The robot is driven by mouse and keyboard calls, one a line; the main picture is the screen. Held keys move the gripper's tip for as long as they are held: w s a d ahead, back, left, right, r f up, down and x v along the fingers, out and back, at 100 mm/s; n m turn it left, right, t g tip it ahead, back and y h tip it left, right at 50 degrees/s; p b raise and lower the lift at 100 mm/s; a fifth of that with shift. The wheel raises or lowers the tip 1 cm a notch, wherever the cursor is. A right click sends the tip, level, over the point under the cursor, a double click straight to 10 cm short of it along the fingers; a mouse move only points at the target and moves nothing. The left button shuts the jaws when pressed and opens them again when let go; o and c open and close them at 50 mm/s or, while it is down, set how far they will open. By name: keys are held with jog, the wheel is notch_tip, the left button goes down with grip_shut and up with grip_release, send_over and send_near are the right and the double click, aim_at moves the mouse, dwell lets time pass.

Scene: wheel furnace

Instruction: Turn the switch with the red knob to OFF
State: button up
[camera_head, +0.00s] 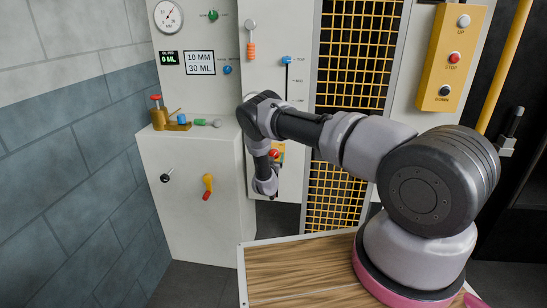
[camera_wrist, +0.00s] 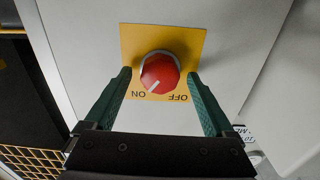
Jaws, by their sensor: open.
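The red knob (camera_wrist: 160,72) sits on a yellow plate (camera_wrist: 191,40) in the wrist view. Its pale pointer mark points to the lower left, toward the ON label; the OFF label is at the lower right. Both labels appear upside down. My gripper (camera_wrist: 159,76) is open, with one green finger on each side of the knob. Small gaps show between the fingers and the knob; I cannot tell how deep the tips reach. In the head view the red knob (camera_head: 274,154) and yellow plate (camera_head: 281,149) are partly hidden by my arm.
A white cabinet (camera_head: 190,215) with a yellow-and-red lever (camera_head: 208,187) and a black knob (camera_head: 167,175) stands at left. A yellow button box (camera_head: 451,58) hangs at upper right. A yellow grille (camera_head: 355,60) stands behind my arm. A wooden surface (camera_head: 300,270) is below.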

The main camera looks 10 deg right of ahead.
jog(key=shift+c, duration=0.3)
jog(key=c, duration=1.3)
jog(key=shift+n, duration=0.3)
jog(key=n, duration=1.3)
jog(key=shift+a+f, duration=0.15)
jog(key=shift+n, duration=0.3)
